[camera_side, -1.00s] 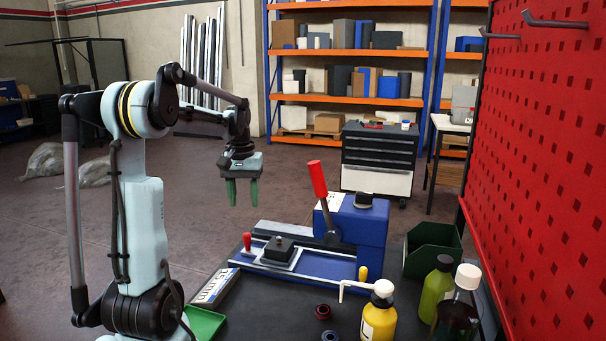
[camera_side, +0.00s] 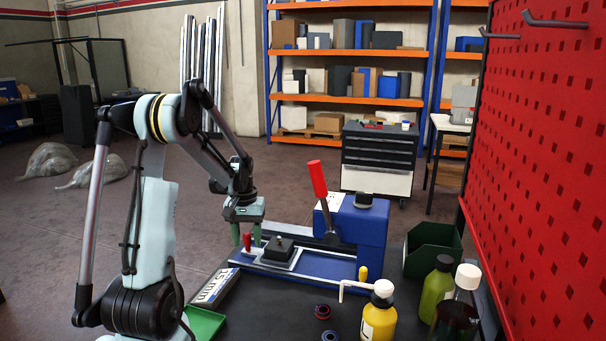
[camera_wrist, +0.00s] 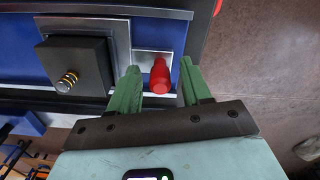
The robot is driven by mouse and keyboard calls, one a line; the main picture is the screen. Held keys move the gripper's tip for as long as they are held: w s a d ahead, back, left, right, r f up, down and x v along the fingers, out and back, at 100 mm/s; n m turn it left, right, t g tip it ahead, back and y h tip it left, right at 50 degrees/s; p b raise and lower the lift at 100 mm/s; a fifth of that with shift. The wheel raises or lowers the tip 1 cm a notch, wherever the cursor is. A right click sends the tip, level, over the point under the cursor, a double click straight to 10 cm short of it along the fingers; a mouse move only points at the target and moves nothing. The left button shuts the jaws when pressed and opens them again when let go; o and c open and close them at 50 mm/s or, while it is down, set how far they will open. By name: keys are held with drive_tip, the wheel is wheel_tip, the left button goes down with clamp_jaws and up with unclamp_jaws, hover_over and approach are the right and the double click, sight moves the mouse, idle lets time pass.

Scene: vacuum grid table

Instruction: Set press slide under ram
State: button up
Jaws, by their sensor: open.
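The blue press (camera_side: 365,235) stands on the dark table, with a red-handled lever (camera_side: 318,180) raised on its side. Its slide (camera_side: 282,257), a metal plate carrying a black block (camera_side: 279,249), sits on the blue base out to the left of the press body. A red knob (camera_side: 247,241) is at the slide's left end. My gripper (camera_side: 246,240) is open and low over that end. In the wrist view, the red knob (camera_wrist: 160,76) shows between the two green fingertips (camera_wrist: 161,78), with gaps beside it. The black block (camera_wrist: 77,65) with a spring-like pin is to its left.
A yellow bottle (camera_side: 379,315) with a spout, a green bottle (camera_side: 436,288) and a dark bottle (camera_side: 456,310) stand at the front right. A green bin (camera_side: 432,248) is behind them. Two small rings (camera_side: 323,311) lie in front. A red pegboard (camera_side: 550,150) bounds the right.

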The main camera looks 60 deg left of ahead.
sight(281, 243)
clamp_jaws()
idle(0.3)
drive_tip(key=w+d, duration=0.6)
drive_tip(key=w, duration=0.1)
drive_tip(key=shift+d, duration=0.35)
unclamp_jaws()
drive_tip(key=shift+s, duration=0.1)
wheel_tip(281, 243, up, 12)
idle(0.6)
